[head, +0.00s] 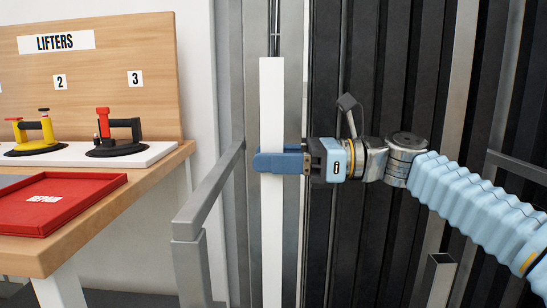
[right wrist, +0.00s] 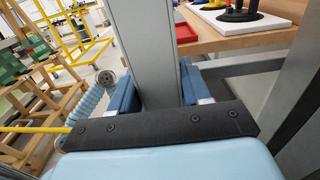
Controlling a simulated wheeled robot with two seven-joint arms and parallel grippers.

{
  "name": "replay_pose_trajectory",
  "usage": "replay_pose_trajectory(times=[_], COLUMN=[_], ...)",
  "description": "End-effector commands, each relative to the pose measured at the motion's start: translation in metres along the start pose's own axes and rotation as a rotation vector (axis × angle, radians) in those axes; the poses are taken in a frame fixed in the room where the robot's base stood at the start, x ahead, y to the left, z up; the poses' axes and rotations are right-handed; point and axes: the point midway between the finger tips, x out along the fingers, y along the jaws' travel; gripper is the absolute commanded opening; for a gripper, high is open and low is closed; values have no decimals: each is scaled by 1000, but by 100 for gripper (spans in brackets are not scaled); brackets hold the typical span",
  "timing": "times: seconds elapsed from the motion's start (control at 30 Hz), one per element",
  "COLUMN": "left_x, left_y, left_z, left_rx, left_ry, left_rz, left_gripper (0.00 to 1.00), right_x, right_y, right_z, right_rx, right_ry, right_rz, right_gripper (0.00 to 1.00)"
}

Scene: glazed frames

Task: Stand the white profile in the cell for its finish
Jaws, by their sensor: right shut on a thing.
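The white profile (head: 272,105) is upright in the middle of the head view. Its top end shows; its lower end runs out of the picture, so I cannot tell what it rests on. My right gripper (head: 280,162) comes in from the right, its blue fingers shut around the profile below its top. In the right wrist view the profile (right wrist: 150,50) stands between the two blue fingers. Grey and metallic uprights stand behind it, with a grey rail (head: 208,190) to its left. No cell label is readable. My left gripper is not in view.
A wooden bench (head: 110,205) at left carries a red tray (head: 68,222) and a white board with a yellow lifter (head: 35,132) and a red-black lifter (head: 117,135). A hollow grey profile (head: 434,280) stands at lower right. Dark ribbed uprights (head: 400,60) fill the back.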

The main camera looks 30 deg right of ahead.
Motion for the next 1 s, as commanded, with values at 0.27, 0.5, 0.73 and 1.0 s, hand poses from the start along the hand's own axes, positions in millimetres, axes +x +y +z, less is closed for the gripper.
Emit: replay_pose_trajectory(times=[0.27,0.5,0.73,1.0], left_x=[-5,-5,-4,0], left_y=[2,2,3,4], left_z=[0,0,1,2], left_rx=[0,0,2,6], left_ry=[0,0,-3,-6], left_rz=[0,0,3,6], left_gripper=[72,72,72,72], right_x=[-1,0,0,0], right_y=[0,0,0,0], right_z=[2,1,1,-3], right_rx=[0,-1,-1,-1], right_ry=[-2,-3,-3,-2], right_rz=[-1,0,0,0], right_gripper=[0,0,0,0])
